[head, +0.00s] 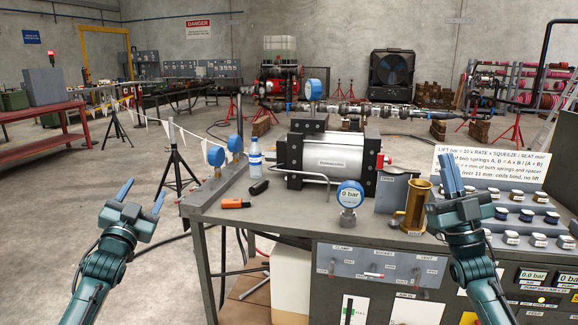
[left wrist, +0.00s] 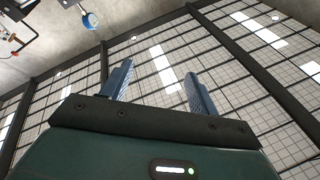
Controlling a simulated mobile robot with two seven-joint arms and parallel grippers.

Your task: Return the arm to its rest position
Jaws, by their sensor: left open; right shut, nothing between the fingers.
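My left gripper (head: 141,195) is at the left of the head view, raised over the floor beside the bench. Its two blue fingers are apart with nothing between them. The left wrist view also shows these open fingers (left wrist: 158,88), with ceiling panels and wall behind them. My right gripper (head: 449,172) is raised in front of the right part of the bench. Its blue fingers point up, are together and hold nothing. It hides part of the bench top and of the white sign behind it.
The grey bench (head: 270,218) carries a silver cylinder pump (head: 330,155), a blue gauge (head: 349,196), a brass cylinder (head: 417,205), a water bottle (head: 255,158) and several labelled pots at the right. A black tripod (head: 176,160) stands behind my left gripper.

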